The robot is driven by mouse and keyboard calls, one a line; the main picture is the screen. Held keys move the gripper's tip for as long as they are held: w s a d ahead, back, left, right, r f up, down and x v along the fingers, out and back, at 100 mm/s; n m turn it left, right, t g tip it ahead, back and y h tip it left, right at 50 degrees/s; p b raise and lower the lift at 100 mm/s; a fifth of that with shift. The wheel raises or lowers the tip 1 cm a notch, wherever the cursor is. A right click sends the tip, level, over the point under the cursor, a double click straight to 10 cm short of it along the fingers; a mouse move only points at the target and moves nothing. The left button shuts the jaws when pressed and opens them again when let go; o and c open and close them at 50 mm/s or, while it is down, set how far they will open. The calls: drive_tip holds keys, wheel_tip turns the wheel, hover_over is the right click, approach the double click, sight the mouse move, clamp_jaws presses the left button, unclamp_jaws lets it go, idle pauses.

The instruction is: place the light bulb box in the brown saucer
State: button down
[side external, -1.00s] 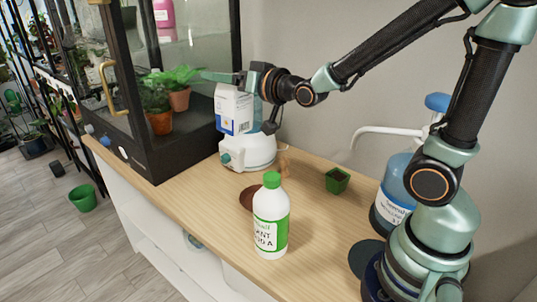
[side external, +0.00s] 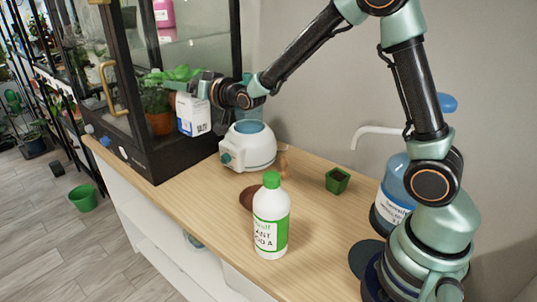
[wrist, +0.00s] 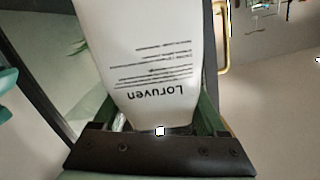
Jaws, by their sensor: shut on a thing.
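The light bulb box (side external: 193,116), white with a blue lower edge, hangs in the air in front of the glass cabinet in the side view. My gripper (side external: 197,88) is shut on its upper part. In the wrist view the box (wrist: 140,50) fills the space between the fingers of my gripper (wrist: 158,112), and the print "Loruven" shows upside down. The brown saucer (side external: 246,197) lies on the wooden bench, right of and below the box, and is apart from it. The white bottle partly hides the saucer.
A white bottle with green cap (side external: 270,222) stands at the saucer's front. A white appliance with blue top (side external: 248,148) stands behind it. A small green pot (side external: 337,180) and a blue pump bottle (side external: 392,190) are to the right. The black-framed cabinet (side external: 160,160) borders the left.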

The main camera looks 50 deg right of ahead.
wheel_tip(320, 180, down, 20)
drive_tip(key=shift+r, duration=0.2)
idle(0.5)
unclamp_jaws()
